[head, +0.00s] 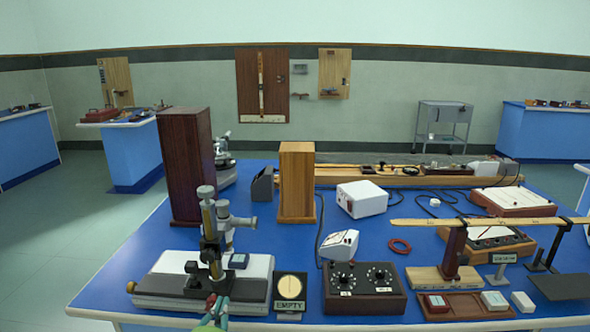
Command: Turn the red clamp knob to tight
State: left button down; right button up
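A travelling microscope (208,235) with a dark column, brass parts and a grey eyepiece stands on a pale and dark base (160,290) at the front left of the blue bench. A small red part (211,299), possibly the red clamp knob, shows low on its front side; it is too small to read its setting. My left gripper (214,314) shows only in part at the bottom edge, right by that red part. I cannot tell whether it touches it, or whether its fingers are open or shut. My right gripper is out of view.
An "EMPTY" sign (290,288) and a dark dial box (364,289) stand right of the microscope. Wooden blocks (297,183) stand behind. A balance beam (478,222) and small boxes (494,299) fill the right side. Bare blue bench lies left and in the middle.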

pick_arm(q)
jog(key=shift+a+f, duration=0.3)
jog(key=shift+a, duration=0.25)
dwell(1.1)
jog(key=shift+p, duration=0.3)
jog(key=shift+d+f+p, duration=0.15)
jog(key=shift+f+p, duration=0.25)
jog(key=shift+p, duration=0.1)
jog(key=shift+f, duration=0.35)
jog(key=shift+f+p, duration=0.2)
jog(key=shift+p, duration=0.15)
jog(key=s+p, duration=0.3)
jog(key=s, duration=0.3)
jog(key=shift+d, duration=0.15)
dwell(0.4)
